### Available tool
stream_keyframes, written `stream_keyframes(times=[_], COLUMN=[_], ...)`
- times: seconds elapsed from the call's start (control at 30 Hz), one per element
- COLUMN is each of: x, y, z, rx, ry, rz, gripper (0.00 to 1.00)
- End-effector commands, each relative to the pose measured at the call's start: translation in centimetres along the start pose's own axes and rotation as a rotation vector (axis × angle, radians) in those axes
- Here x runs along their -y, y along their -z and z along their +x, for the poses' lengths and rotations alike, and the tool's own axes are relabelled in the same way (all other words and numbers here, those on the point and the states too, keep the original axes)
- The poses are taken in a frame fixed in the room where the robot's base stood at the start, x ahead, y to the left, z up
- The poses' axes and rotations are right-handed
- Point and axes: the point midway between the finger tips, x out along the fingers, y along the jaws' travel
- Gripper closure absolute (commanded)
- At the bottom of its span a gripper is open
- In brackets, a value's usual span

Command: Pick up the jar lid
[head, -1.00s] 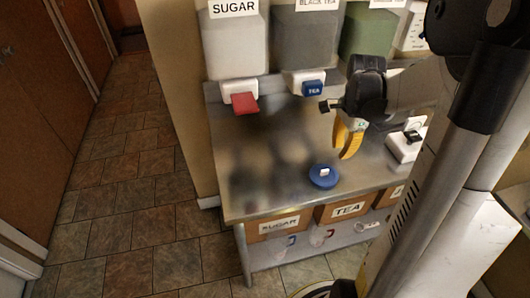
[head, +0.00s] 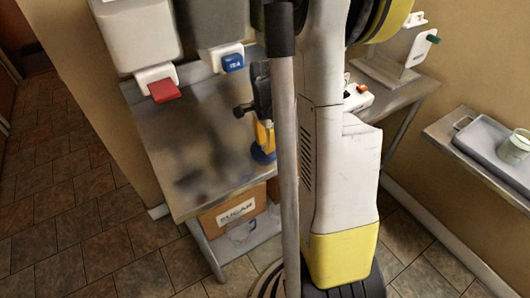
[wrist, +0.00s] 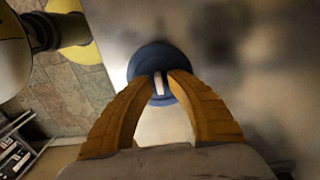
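The jar lid is a round blue disc with a white raised grip in its middle. In the wrist view the jar lid (wrist: 150,62) lies ahead of my gripper (wrist: 161,82), with its white grip between the two yellow-orange fingertips. The fingers are drawn in close on both sides of that grip and look shut on it. In the head view only part of the lid (head: 262,156) shows, below my gripper (head: 265,140) at the metal table; my arm hides the rest. I cannot tell whether it touches the tabletop.
The metal table (head: 185,150) is clear to the left. Behind it stand dispensers with a red tap (head: 164,90) and a blue TEA tap (head: 232,62). A SUGAR box (head: 235,210) sits below. A side shelf with a grey tray (head: 480,145) is at the right.

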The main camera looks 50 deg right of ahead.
Motion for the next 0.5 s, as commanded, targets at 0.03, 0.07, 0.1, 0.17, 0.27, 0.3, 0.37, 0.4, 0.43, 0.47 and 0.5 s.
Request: stream_keyframes(times=[0.03,0.07,0.1,0.17,0.27,0.3,0.37,0.4,0.43,0.47,0.5], x=[0.00,0.00,0.00,-0.01,-0.01,-0.01,-0.01,-0.01,-0.01,-0.01,-0.01], y=[0.01,0.01,0.02,0.01,0.01,0.01,0.01,0.01,0.01,0.01,0.01], z=[0.48,0.50,0.45,0.36,0.33,0.33,0.32,0.32,0.32,0.32,0.32], rx=[0.000,0.000,0.000,0.000,0.000,0.000,0.000,0.000,0.000,0.000,0.000], ry=[0.000,0.000,0.000,0.000,0.000,0.000,0.000,0.000,0.000,0.000,0.000], rz=[0.000,0.000,0.000,0.000,0.000,0.000,0.000,0.000,0.000,0.000,0.000], gripper=[0.81,0.81,0.81,0.81,0.91,1.00,1.00,1.00,1.00,1.00,1.00])
